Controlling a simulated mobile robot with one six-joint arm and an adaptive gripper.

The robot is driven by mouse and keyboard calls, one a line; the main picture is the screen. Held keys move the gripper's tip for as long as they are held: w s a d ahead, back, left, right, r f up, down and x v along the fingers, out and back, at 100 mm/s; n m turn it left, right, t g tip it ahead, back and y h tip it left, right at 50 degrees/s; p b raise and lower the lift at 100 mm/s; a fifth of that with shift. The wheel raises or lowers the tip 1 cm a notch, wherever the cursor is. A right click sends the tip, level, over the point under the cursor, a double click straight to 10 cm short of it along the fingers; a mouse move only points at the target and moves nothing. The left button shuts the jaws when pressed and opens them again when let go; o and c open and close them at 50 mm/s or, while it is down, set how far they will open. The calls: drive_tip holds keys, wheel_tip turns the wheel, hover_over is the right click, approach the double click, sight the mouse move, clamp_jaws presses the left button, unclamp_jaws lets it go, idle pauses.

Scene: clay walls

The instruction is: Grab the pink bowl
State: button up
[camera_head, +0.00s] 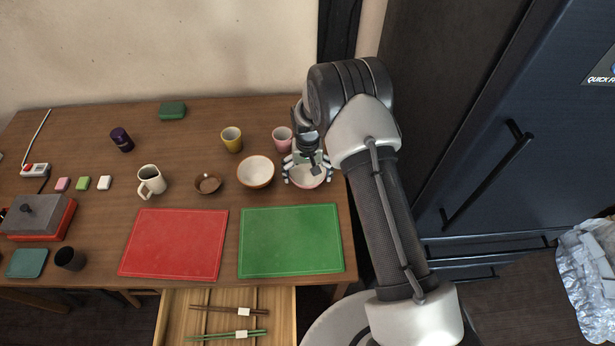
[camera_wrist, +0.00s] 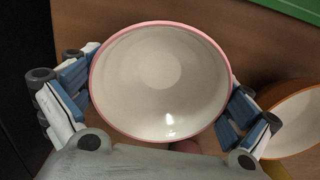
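The pink bowl (camera_head: 307,180) is white inside with a pink rim and sits near the table's right edge, behind the green mat. My gripper (camera_head: 307,173) is over it from above, with one finger on each side. In the wrist view the pink bowl (camera_wrist: 160,80) fills the space between the widely spread fingers of my gripper (camera_wrist: 160,95). The fingers are right beside the rim; I cannot tell whether they touch it. The bowl's underside is hidden.
An orange-rimmed bowl (camera_head: 256,172) stands close on the left. A pink cup (camera_head: 282,139) and a yellow cup (camera_head: 232,139) stand behind. A green mat (camera_head: 290,240) and a red mat (camera_head: 175,243) lie in front. A dark fridge (camera_head: 530,130) stands right of the table.

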drive_tip(key=c, duration=0.6)
drive_tip(key=shift+c, duration=0.2)
